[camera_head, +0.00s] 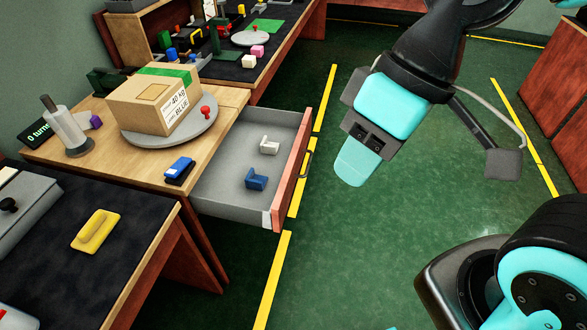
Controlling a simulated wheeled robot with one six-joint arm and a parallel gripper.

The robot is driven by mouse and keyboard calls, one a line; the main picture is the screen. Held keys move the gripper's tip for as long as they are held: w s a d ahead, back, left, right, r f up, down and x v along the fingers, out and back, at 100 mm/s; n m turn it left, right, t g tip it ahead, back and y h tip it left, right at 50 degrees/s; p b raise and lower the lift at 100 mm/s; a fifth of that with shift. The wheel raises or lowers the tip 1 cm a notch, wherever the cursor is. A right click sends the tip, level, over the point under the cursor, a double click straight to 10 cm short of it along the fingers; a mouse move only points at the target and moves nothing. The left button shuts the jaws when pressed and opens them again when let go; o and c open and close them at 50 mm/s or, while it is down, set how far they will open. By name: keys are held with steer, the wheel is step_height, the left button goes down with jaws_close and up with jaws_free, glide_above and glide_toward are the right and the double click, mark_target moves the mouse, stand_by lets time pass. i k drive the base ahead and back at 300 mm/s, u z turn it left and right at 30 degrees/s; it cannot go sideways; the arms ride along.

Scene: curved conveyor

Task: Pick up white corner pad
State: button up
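The white corner pad (269,146) lies in the open grey drawer (224,178), toward its back right in the picture. A blue corner pad (256,179) lies in the same drawer, nearer to me and apart from the white one. My gripper (355,165) hangs over the green floor to the right of the drawer, apart from both pads. Its turquoise end points down. Its fingers show side-on, so I cannot tell whether they are open or shut. I see nothing held in it.
The drawer's red front (291,170) with a handle stands between my gripper and the pads. A cardboard box (150,108) sits on a round grey turntable on the wooden table.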

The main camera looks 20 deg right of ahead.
mark_target(267, 148)
steer(key=z, duration=0.05)
steer(key=k, duration=0.4)
steer(key=z, duration=0.45)
steer(key=i, duration=0.9)
steer(key=u, duration=1)
steer(key=i, duration=0.65)
steer(key=u, duration=0.75)
